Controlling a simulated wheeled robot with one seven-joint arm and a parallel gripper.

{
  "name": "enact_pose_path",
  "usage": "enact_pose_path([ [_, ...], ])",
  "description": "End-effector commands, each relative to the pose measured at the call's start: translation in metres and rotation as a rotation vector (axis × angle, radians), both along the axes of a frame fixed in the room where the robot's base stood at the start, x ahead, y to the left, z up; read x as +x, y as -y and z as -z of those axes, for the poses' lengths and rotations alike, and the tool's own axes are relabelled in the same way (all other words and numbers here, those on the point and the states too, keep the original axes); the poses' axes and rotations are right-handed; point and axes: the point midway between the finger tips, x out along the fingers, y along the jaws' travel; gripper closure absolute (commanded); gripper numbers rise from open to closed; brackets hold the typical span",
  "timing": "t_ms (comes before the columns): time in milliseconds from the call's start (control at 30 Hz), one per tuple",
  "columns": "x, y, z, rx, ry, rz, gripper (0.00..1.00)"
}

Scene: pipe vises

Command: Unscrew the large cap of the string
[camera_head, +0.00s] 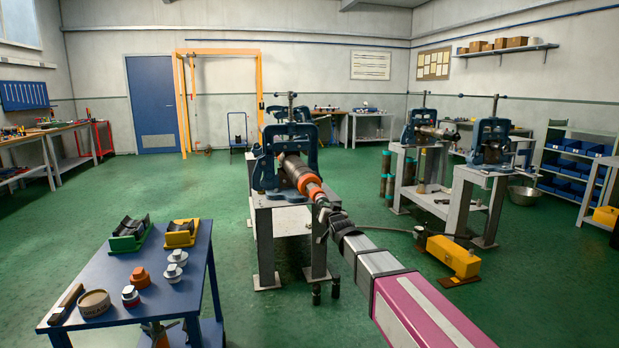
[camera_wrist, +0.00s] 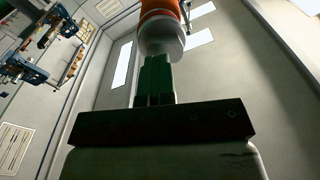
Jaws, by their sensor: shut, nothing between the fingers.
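The pipe string is clamped in the blue vise (camera_head: 285,160) on a grey stand. My gripper (camera_head: 323,209) is just in front of this end. In the wrist view its dark green fingers (camera_wrist: 155,62) are together and empty, pointing at the grey end. I cannot tell whether the tips touch it.
More vises (camera_head: 492,140) stand right. A yellow box (camera_head: 453,256) sits on the floor.

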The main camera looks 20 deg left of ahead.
Motion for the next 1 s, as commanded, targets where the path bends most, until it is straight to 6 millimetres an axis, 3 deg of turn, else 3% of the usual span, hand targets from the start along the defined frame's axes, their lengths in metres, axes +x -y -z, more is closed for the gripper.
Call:
enact_pose_path([
  [1000,-0.029,0.016,0.0,0.0,-0.002,-0.001,1.0],
])
